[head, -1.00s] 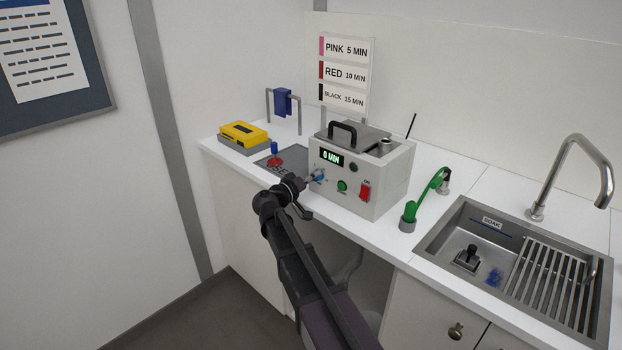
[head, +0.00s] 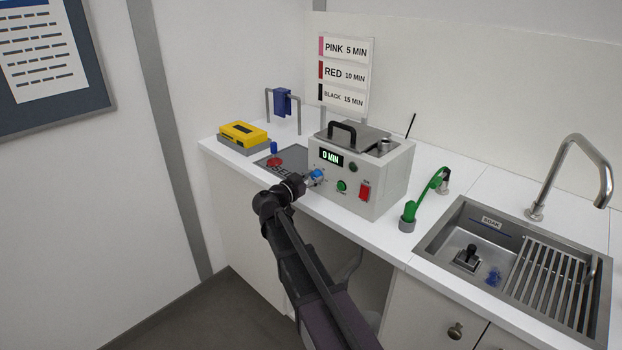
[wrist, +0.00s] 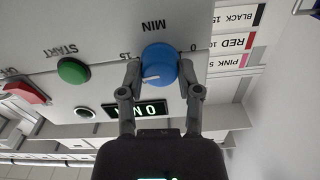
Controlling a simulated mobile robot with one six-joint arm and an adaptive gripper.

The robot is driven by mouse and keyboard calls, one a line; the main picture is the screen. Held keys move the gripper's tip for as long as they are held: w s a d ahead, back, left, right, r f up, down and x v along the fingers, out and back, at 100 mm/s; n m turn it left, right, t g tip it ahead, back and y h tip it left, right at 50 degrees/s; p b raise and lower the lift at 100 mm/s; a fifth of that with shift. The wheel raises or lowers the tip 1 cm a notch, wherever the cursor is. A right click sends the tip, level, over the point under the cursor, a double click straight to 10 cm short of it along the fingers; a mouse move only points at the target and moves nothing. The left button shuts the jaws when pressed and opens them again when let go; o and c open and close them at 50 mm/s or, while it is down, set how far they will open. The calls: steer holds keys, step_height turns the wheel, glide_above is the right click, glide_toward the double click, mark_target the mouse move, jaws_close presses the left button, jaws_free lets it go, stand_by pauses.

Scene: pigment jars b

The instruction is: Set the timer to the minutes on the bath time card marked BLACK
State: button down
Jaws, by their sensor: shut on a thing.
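The timer is a light grey box (head: 385,185) on the counter, with a display (head: 331,157) reading 0 MIN. Its blue knob (head: 316,175) is on the front face. In the wrist view the knob (wrist: 160,66) sits between the fingertips of my gripper (wrist: 160,75), which is shut on it. A white pointer line on the knob shows, and the scale beside it has 0 and 15 marks. The card board (head: 345,75) reads PINK 5 MIN, RED 10 MIN and, on its lowest card (head: 344,97), BLACK 15 MIN.
A green button (head: 341,186) and a red switch (head: 364,191) are right of the knob. A yellow case (head: 243,133) and a red-based item with a blue top (head: 274,160) stand left. A green hooked tool (head: 410,212) and a sink (head: 440,235) are right.

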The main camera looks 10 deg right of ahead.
steer(key=shift+s+d+m, duration=0.1)
steer(key=shift+m, duration=0.95)
steer(key=shift+s+d+m, duration=0.1)
steer(key=shift+m, duration=0.95)
steer(key=shift+c, duration=1.5)
jaws_free()
steer(key=shift+a, duration=0.2)
steer(key=shift+a, duration=0.15)
steer(key=v, duration=1.1)
steer(key=shift+s, duration=0.2)
steer(key=shift+a, duration=0.1)
